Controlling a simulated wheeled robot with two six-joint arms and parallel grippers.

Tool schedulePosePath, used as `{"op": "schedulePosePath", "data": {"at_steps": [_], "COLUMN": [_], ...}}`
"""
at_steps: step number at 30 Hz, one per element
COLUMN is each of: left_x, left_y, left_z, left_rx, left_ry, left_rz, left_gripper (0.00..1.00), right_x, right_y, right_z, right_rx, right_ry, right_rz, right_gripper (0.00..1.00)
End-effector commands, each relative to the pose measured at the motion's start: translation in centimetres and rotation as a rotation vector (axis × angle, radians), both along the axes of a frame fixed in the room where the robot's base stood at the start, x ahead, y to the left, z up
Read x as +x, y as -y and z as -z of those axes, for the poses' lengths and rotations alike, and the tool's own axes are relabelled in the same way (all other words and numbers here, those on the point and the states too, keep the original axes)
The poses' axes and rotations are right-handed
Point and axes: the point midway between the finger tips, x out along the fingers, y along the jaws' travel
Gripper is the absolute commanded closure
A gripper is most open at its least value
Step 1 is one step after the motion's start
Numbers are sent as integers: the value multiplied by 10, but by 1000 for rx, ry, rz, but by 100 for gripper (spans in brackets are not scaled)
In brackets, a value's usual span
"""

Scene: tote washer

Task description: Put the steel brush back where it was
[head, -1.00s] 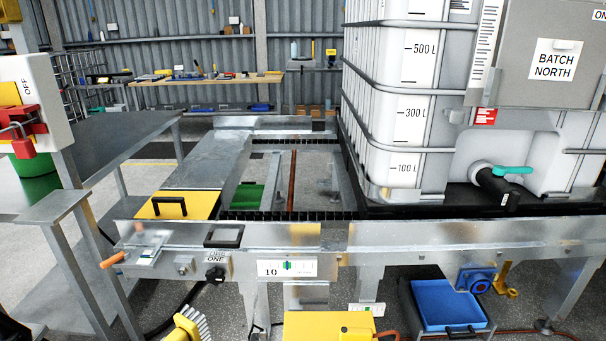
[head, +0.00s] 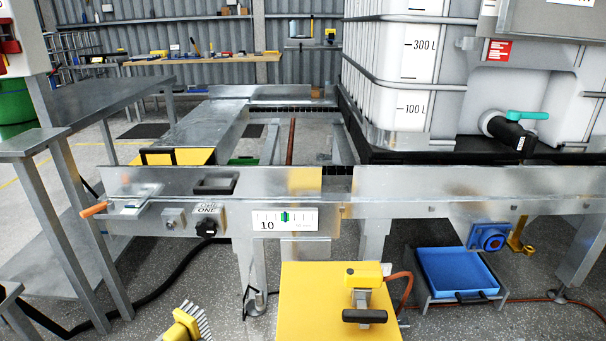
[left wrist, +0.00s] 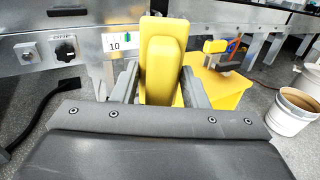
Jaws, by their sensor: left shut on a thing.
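The steel brush, a yellow block with pale metal bristles (head: 187,326), shows at the bottom edge of the head view, bristles toward the right. In the left wrist view its yellow body (left wrist: 163,55) stands upright between the grey fingers of my left gripper (left wrist: 158,85), which is shut on it. The bristles are hidden in that view. The brush is in the air in front of the conveyor frame. My right gripper is in neither view.
A yellow box (head: 325,318) with a black-handled tool on top stands right of the brush; a blue tray (head: 456,276) is farther right. The steel conveyor rail (head: 400,188) crosses ahead. A grey table (head: 97,107) stands left. A white bucket (left wrist: 293,112) shows in the left wrist view.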

Motion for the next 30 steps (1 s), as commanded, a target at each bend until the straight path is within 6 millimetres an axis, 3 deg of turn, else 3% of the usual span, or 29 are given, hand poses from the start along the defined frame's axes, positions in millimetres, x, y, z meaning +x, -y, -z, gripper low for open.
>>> {"op": "schedulePosePath", "data": {"at_steps": [6, 17, 27, 30], "left_x": [0, 1, 3, 2], "left_y": [0, 1, 3, 2], "left_z": [10, 7, -24, -35], "left_rx": [0, 0, 6, 7], "left_ry": [1, 4, 14, 10], "left_rz": [0, 19, 293, 364], "left_gripper": [100, 100, 100, 100], "right_x": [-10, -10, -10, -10], "right_y": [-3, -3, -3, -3], "right_z": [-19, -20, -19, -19], "right_rx": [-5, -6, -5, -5], "right_ry": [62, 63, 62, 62], "right_rz": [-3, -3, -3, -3], "right_gripper": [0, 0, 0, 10]}}
